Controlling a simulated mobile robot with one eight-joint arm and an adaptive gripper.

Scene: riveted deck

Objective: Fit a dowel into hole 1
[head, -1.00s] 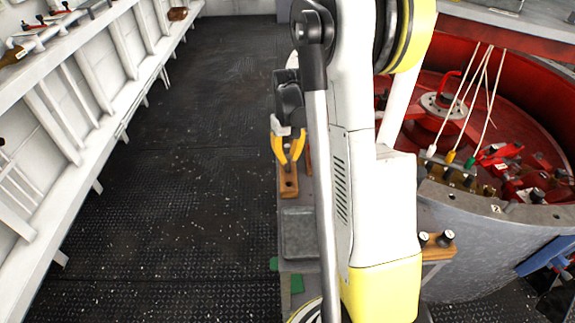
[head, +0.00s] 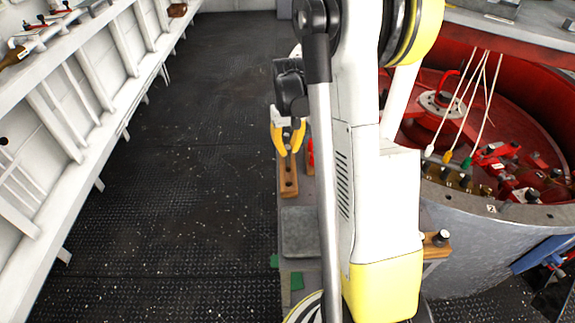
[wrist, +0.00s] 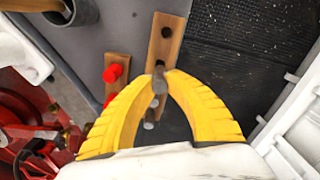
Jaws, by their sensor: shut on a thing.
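My gripper (wrist: 160,76) has yellow curved fingers shut on a small grey dowel (wrist: 159,84). In the head view my gripper (head: 287,148) is above a narrow wooden strip (head: 289,188) with dark holes. The same wooden strip (wrist: 164,45) in the wrist view runs up behind the fingertips, with one dark hole (wrist: 167,32) clear beyond them. The dowel's lower end and any hole under it are hidden by the fingers, so I cannot tell whether it touches the strip. Hole numbers are not readable.
A grey cup-like holder (wrist: 78,12) is near the top left of the wrist view. A red round pit (head: 460,110) with cables is at right. Dark floor (head: 190,150) is open at left.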

